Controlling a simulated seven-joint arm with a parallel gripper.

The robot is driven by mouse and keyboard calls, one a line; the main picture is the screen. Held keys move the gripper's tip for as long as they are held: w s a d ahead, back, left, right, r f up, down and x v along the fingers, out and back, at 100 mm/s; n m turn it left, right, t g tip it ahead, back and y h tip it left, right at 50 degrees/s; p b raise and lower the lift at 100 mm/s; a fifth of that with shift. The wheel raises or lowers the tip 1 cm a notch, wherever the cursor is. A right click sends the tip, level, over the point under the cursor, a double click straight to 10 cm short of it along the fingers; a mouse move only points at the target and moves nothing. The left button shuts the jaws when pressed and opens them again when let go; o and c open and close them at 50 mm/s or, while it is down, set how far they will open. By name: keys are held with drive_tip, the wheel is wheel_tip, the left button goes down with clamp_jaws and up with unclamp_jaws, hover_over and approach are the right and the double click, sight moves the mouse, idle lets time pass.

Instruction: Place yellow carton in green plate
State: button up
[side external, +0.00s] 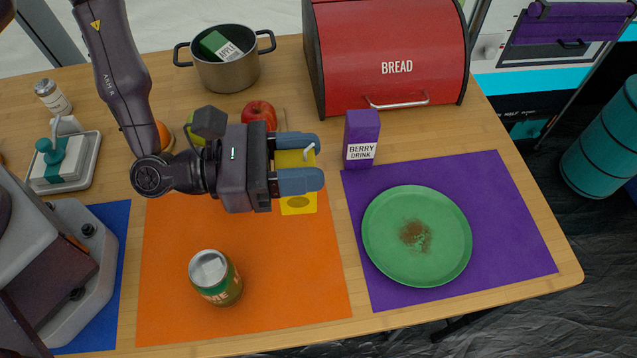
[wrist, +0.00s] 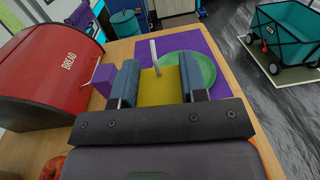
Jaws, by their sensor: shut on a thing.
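My gripper (side external: 297,165) is shut on the yellow carton (side external: 299,203), with a finger on either side of it. In the side external view the carton is over the right part of the orange mat, and its lower end shows below the fingers. In the wrist view the carton (wrist: 158,90) sits between the fingers, with a pale straw sticking up. The green plate (side external: 380,236) lies on the purple mat to the right of my gripper, with a brown patch in its middle. It also shows beyond the fingers in the wrist view (wrist: 203,66).
A purple berry drink carton (side external: 362,133) stands between my gripper and the red bread box (side external: 390,50). A can (side external: 215,278) stands on the orange mat (side external: 290,290). A red apple (side external: 259,113) and a pot (side external: 227,70) holding an apple carton are behind. The purple mat (side external: 510,210) is clear around the plate.

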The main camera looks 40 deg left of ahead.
drive_tip(key=d+r+t, duration=0.1)
drive_tip(key=d+r, duration=0.3)
drive_tip(key=d, duration=0.1)
drive_tip(key=shift+n+y, duration=0.4)
drive_tip(key=shift+w+d+f, duration=1.6)
drive_tip(key=shift+d+f, duration=0.15)
drive_tip(key=shift+f, duration=0.3)
drive_tip(key=shift+w+d+f, duration=1.65)
drive_tip(key=shift+d+f, duration=0.05)
drive_tip(key=shift+f, duration=0.4)
drive_tip(key=shift+w+d+f, duration=1.6)
drive_tip(key=shift+d+f, duration=0.15)
drive_tip(key=shift+f, duration=0.3)
drive_tip(key=shift+f, duration=0.15)
drive_tip(key=o, duration=0.9)
